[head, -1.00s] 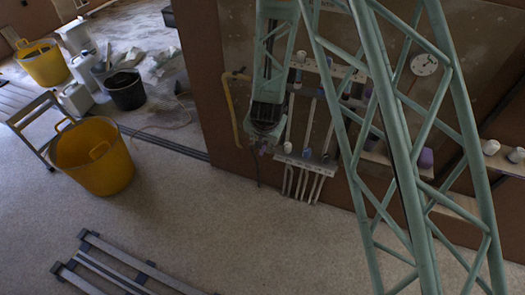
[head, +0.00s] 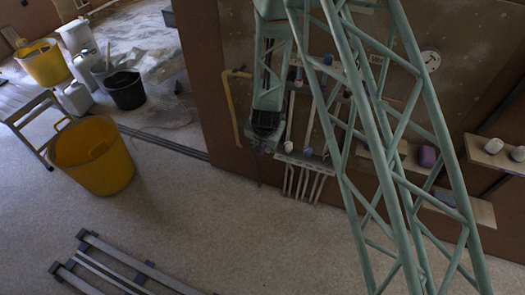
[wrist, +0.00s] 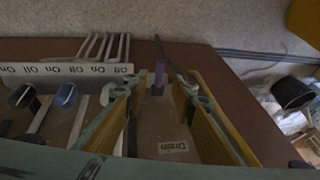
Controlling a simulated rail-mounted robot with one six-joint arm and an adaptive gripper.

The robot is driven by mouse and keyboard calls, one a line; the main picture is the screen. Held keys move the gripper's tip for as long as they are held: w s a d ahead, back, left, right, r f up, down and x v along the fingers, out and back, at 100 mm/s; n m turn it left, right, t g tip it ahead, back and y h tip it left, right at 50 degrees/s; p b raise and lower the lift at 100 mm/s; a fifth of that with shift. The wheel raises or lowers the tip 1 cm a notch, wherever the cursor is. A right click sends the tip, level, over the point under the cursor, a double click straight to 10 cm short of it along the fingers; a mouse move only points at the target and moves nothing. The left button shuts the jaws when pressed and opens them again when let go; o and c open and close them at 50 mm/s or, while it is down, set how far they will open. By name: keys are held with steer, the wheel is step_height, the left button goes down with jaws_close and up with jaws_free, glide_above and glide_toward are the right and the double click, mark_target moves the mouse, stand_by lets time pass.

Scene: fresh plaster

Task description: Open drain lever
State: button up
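A purple drain lever (wrist: 159,75) stands upright on the brown wall board in the wrist view. A white label reading "Drain" (wrist: 173,147) is on the board nearer the camera. My gripper (wrist: 160,88) is open, with one finger on each side of the lever. A gap shows on both sides, and contact is not visible. In the head view, my gripper (head: 258,146) is low on the wall beside the pipework, and the lever is too small or hidden to make out.
A white shelf labelled On and Off (wrist: 65,69) carries black and blue valve handles left of my gripper. A yellow pipe (head: 236,110) runs close by on the wall.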

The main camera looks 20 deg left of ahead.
mark_target(264, 149)
steer(key=shift+b+x, duration=0.65)
steer(key=shift+x, duration=2.7)
jaws_close()
